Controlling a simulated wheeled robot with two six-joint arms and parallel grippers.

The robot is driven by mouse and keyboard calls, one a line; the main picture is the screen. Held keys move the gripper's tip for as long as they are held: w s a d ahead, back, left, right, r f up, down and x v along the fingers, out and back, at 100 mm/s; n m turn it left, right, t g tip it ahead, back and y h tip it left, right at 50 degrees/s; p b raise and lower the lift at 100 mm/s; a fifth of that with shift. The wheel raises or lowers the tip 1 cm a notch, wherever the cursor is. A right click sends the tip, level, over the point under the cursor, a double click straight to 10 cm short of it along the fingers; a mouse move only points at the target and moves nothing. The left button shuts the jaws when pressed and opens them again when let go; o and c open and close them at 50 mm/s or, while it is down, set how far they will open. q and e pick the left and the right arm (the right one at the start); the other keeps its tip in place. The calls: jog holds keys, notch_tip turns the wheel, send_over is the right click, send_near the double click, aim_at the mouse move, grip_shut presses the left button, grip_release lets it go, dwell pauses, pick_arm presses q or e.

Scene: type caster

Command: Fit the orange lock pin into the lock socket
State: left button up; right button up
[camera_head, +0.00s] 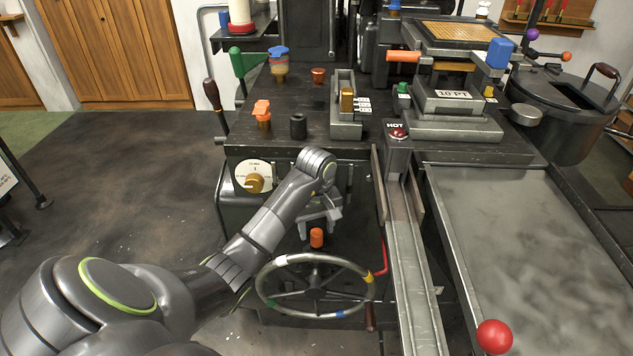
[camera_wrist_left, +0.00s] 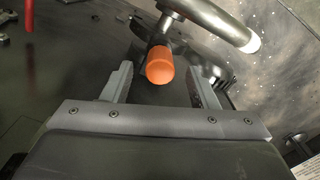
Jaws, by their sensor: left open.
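An orange cylinder (camera_head: 317,237), which looks like the lock pin, stands just behind the handwheel (camera_head: 316,287) in the head view. My left gripper (camera_head: 318,224) is open and points down just above and behind it. In the left wrist view the orange cylinder (camera_wrist_left: 160,66) appears between the two open fingertips, with clear gaps on both sides. A dark metal stem or mount shows beyond it. Whether the fingers reach down around it I cannot tell. I cannot make out the lock socket for certain. My right gripper is out of view.
The handwheel's rim (camera_wrist_left: 215,20) passes close beyond the cylinder. A red lever (camera_head: 382,262) and a metal chute (camera_head: 410,250) stand to the right. The dark bench (camera_head: 215,144) behind carries an orange-topped piece (camera_head: 262,110) and a black cylinder (camera_head: 298,127). Open floor lies left.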

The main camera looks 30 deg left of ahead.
pick_arm(q)
notch_tip(320, 180, up, 7)
jog(key=p, duration=0.7)
jog(key=shift+r, duration=0.2)
jog(key=shift+r+p, duration=2.55)
jog(key=shift+r, duration=0.05)
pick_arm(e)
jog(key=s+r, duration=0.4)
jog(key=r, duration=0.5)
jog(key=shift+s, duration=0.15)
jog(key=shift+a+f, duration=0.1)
